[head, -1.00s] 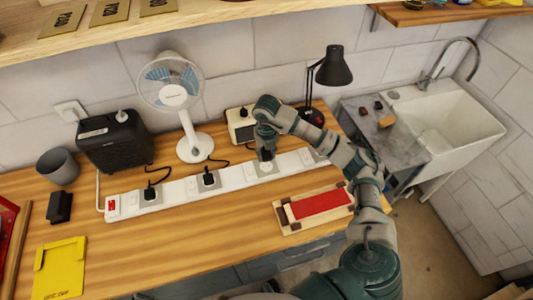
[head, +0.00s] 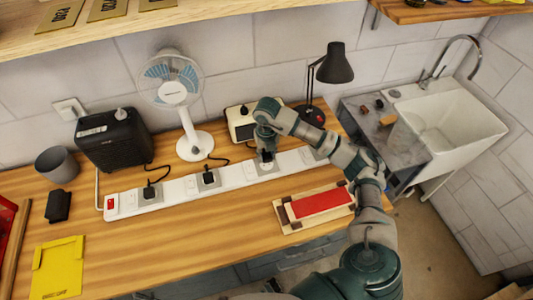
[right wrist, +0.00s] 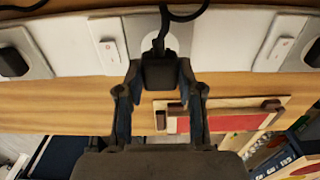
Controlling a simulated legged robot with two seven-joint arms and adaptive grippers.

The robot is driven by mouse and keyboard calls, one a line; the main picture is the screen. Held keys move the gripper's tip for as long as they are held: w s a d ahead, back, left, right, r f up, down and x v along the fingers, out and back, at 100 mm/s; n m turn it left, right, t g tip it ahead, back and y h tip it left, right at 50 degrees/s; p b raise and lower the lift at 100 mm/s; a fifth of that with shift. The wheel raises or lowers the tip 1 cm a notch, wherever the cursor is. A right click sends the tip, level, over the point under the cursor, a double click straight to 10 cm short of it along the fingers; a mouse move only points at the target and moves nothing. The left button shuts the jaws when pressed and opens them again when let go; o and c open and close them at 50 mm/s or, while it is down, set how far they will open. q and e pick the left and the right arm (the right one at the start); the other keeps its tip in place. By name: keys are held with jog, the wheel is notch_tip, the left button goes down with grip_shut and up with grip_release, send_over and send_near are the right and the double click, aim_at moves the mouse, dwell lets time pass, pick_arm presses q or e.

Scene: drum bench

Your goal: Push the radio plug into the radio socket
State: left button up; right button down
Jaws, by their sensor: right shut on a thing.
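My right gripper (head: 266,154) is over the long white power strip (head: 176,191). It is shut on a black plug, the radio plug (right wrist: 160,70), with a finger on each side in the right wrist view. The plug's cord runs up the picture from it. A pale round socket face (right wrist: 150,45) shows partly behind the plug; the plug hides the rest. I cannot tell whether its pins are in the holes. The cream radio (head: 240,124) stands behind the strip, partly covered by my arm. My left gripper is not in view.
Other black plugs (head: 208,178) sit in the strip to the left. A white fan (head: 194,145), a black box (head: 113,140) and a black lamp (head: 335,66) stand behind. A wooden tray with a red pad (head: 322,201) lies in front. The bench's middle front is clear.

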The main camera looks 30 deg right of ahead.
aim_at(267, 160)
jog(key=shift+f+b, duration=0.65)
jog(key=shift+f, duration=0.55)
jog(key=shift+f, duration=0.7)
dwell(1.3)
jog(key=c, duration=0.7)
grip_release()
jog(key=shift+o, duration=0.2)
jog(key=shift+r, duration=0.1)
notch_tip(267, 160, up, 12)
jog(key=shift+f, duration=0.15)
